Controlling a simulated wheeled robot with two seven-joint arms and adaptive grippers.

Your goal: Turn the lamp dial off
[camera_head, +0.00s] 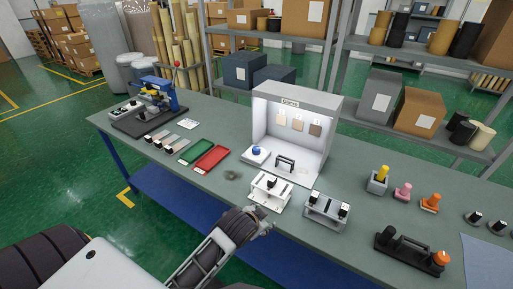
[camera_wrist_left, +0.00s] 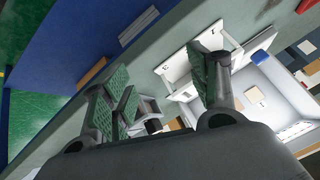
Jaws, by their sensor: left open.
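The lit light booth (camera_head: 298,96) stands on the bench with a bright white interior. A blue dial (camera_head: 257,151) sits on a white block at the booth's left front; I take it for the lamp dial, and its setting is too small to read. In the left wrist view a blue part (camera_wrist_left: 264,38) at the booth's edge looks like the same dial. My left gripper (camera_head: 262,222) is at the bench's front edge, below and apart from the dial. In the left wrist view its green-padded fingers (camera_wrist_left: 165,92) are spread with nothing gripped. My right gripper is not in view.
Stamps (camera_head: 403,191) and a black-handled tool (camera_head: 410,252) are right. Bare bench lies left of the front fixture.

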